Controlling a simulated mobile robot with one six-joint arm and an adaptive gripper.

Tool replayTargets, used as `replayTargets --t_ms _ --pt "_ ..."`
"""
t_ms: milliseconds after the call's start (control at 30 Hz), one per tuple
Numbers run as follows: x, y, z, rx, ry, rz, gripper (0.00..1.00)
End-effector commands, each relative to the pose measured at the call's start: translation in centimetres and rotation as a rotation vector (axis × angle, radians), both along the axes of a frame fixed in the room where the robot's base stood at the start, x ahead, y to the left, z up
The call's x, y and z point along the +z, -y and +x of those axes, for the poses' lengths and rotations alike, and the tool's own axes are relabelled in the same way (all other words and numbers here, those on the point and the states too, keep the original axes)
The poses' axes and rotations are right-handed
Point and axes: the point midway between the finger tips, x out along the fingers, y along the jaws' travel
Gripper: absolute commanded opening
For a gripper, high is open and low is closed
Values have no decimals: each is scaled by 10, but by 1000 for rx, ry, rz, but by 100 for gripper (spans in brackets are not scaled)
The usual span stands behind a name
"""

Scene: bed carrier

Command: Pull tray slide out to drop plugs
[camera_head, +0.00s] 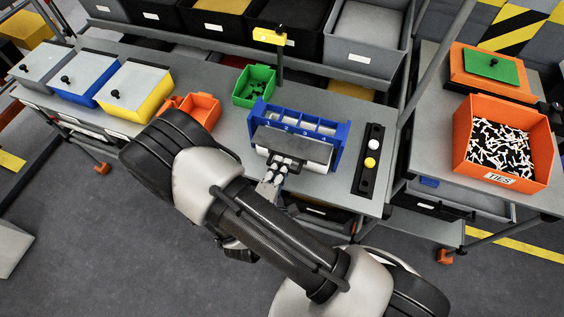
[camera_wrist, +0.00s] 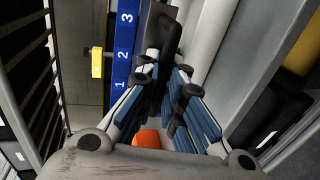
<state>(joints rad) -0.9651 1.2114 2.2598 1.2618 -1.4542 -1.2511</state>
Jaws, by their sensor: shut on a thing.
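A blue rack (camera_head: 340,140) with numbered compartments stands on the grey workbench, and its numbers also show in the wrist view (camera_wrist: 122,55). A tray slide with a dark top (camera_head: 300,146) and a pale front sits at the rack's near side. My gripper (camera_head: 282,166) is at the middle of the slide's front edge. In the wrist view my gripper (camera_wrist: 166,85) has its blue-padded fingers closed around a dark handle (camera_wrist: 162,28) of the slide. The inside of the compartments is too small to make out, so I cannot tell whether plugs are there.
A green bin (camera_head: 255,86) and orange bins (camera_head: 203,110) stand left of the rack. A black strip (camera_head: 371,160) with a white and a yellow button lies to its right. A thin post with a yellow top (camera_head: 270,36) rises behind. An orange ties box (camera_head: 505,165) is at right.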

Motion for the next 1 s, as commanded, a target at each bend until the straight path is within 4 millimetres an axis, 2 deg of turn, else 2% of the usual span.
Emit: replayTargets --t_ms 167,200,467,800,1000 --pt "-2 0 -2 4 -7 -1 0" --pt "-2 0 -2 4 -7 -2 11" --pt "-2 0 -1 3 -6 -2 29" --pt "-1 -1 -2 3 -5 -1 29" --pt "4 -9 -22 9 -6 -2 29"
